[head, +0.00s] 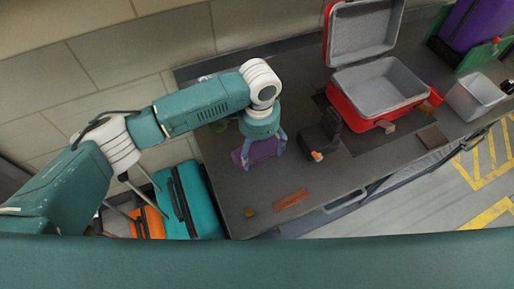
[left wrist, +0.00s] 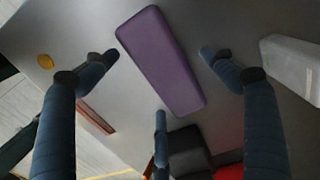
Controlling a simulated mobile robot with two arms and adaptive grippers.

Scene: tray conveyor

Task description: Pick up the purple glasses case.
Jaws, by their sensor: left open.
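The purple glasses case (left wrist: 160,62) lies on the grey table top, and in the left wrist view it shows between the fingertips of my left gripper (left wrist: 158,55). The fingers are spread, one on each side of the case, with visible gaps and no contact. In the head view my left gripper (head: 259,152) points down over the case (head: 262,149), which is partly hidden by the fingers and wrist. My right gripper shows in neither view.
A black device (head: 318,137) and an open red suitcase (head: 378,88) stand right of the gripper. A reddish-brown flat bar (head: 291,201) and a small yellow round thing (head: 249,212) lie nearer the front edge. Teal (head: 189,205) and orange (head: 147,223) suitcases stand left of the table.

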